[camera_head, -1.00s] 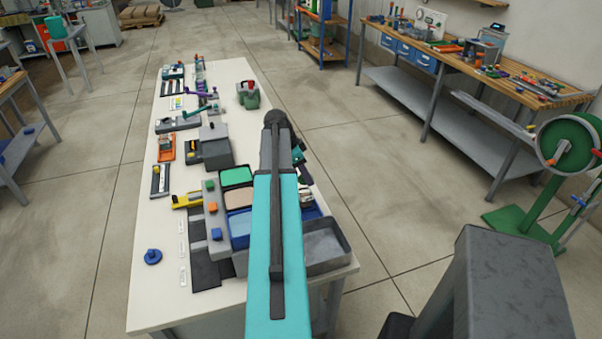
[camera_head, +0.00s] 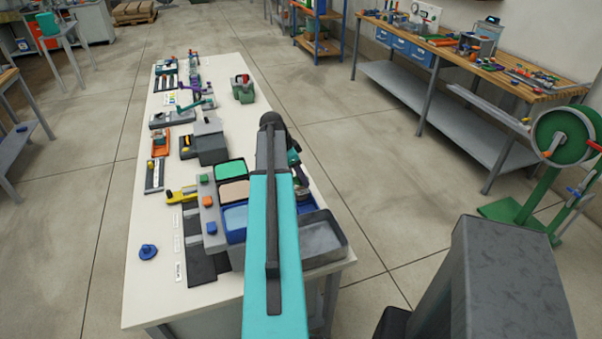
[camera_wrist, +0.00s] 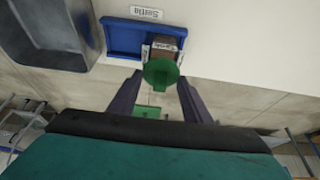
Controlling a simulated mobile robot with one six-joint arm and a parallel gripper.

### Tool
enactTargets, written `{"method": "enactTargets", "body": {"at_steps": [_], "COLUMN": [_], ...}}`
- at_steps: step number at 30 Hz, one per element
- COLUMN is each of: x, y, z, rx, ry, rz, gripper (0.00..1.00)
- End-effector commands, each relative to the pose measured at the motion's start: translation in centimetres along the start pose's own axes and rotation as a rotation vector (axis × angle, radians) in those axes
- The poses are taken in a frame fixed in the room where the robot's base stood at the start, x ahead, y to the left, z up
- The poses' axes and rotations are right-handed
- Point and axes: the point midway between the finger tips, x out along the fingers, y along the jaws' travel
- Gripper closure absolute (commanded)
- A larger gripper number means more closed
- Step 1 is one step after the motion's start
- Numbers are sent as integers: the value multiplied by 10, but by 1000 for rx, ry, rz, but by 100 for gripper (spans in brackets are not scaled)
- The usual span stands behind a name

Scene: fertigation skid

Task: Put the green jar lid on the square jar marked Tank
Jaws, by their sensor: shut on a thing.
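In the wrist view my gripper (camera_wrist: 160,84) has its two dark fingers on either side of a round green jar lid (camera_wrist: 160,72) and is shut on it. The lid shows face-on with a small tab at its lower edge. Just beyond it is a brown, square-looking jar (camera_wrist: 165,42) at the end of a blue tray (camera_wrist: 122,38); the lid overlaps the jar in the picture, and I cannot tell whether they touch. Small white labels by the jar are too small to read surely, so I cannot confirm the Tank mark. In the head view my arm hides the lid and fingertips.
A grey open bin (camera_head: 322,240) stands at the near right table corner, also in the wrist view (camera_wrist: 50,30). Green, tan and blue bins (camera_head: 230,171) stand left of my arm. A blue knob (camera_head: 148,252) lies near the left edge.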

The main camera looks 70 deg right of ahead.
Motion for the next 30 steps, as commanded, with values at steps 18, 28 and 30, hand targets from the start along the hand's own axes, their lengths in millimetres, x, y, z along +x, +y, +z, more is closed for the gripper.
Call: {"method": "enactTargets", "body": {"at_steps": [18, 28, 30], "x": [17, 17, 17], "y": [0, 0, 0], "z": [6, 5, 5], "rx": [2, 2, 2], "ry": [0, 0, 0], "rz": [0, 1, 1], "gripper": [77, 34, 34]}}
